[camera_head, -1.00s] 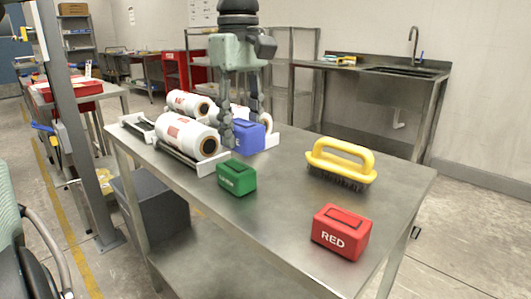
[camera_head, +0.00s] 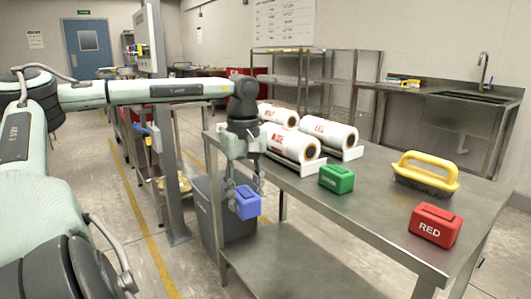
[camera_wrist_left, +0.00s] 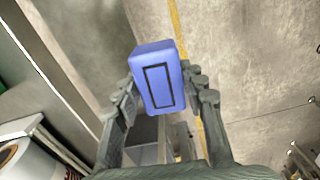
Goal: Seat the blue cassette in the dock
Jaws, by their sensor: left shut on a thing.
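My left gripper (camera_head: 246,190) is shut on the blue cassette (camera_head: 247,205). It holds the cassette in the air, off the left edge of the steel table. In the left wrist view the cassette (camera_wrist_left: 158,82) sits between the fingers, with a dark rectangular outline on the face toward the camera. Floor shows behind it. A green cassette (camera_head: 336,180) and a red cassette (camera_head: 435,226) labelled RED stand on the table. I cannot make out the dock in these views. My right gripper is not in view.
The steel table (camera_head: 365,212) also carries white film rolls (camera_head: 293,145) on racks and a yellow-handled brush (camera_head: 427,172). A dark grey bin (camera_head: 207,203) stands on the floor by the table's left end. A grey post (camera_head: 166,120) rises left of the gripper.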

